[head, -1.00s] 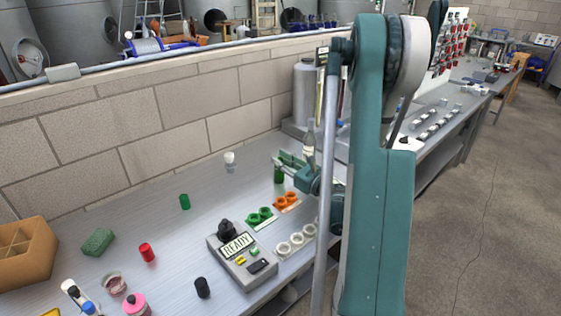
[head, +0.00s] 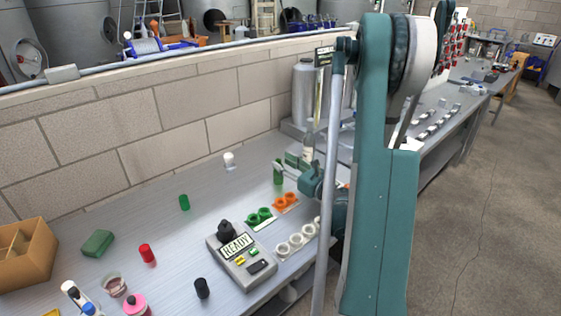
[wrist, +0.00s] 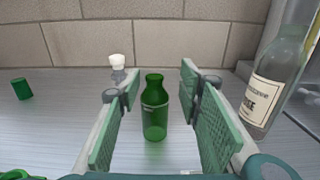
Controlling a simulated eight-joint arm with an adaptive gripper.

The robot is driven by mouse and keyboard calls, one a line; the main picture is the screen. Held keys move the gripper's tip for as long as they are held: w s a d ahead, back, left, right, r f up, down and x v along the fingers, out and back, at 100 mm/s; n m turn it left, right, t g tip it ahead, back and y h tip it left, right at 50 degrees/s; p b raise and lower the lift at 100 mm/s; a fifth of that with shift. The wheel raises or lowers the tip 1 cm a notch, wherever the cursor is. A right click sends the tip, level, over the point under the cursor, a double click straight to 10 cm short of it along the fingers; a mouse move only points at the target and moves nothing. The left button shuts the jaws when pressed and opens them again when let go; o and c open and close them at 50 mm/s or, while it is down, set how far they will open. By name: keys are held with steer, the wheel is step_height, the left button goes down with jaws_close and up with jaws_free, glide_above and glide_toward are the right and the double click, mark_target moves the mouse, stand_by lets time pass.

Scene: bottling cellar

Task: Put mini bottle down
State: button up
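The mini bottle, a small green glass bottle (wrist: 155,108), stands upright on the grey metal bench in the wrist view. It lies between and beyond the two green-padded fingers of my gripper (wrist: 158,90), with clear gaps on both sides. The gripper is open and holds nothing. In the head view the bottle (head: 278,173) stands near the middle of the bench, just left of my gripper (head: 290,165). The finger on the far side is partly seen there.
A larger labelled bottle (wrist: 272,85) stands close to the right finger. A white-capped item (wrist: 117,66) stands behind to the left, and a green cylinder (wrist: 21,89) farther left. Green rings (head: 259,217), orange rings (head: 285,202) and a READY box (head: 240,256) are nearer the front.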

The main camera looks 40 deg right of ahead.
steer(key=s+b, duration=0.1)
steer(key=s, duration=0.8)
steer(key=shift+s, duration=0.25)
stand_by(0.5)
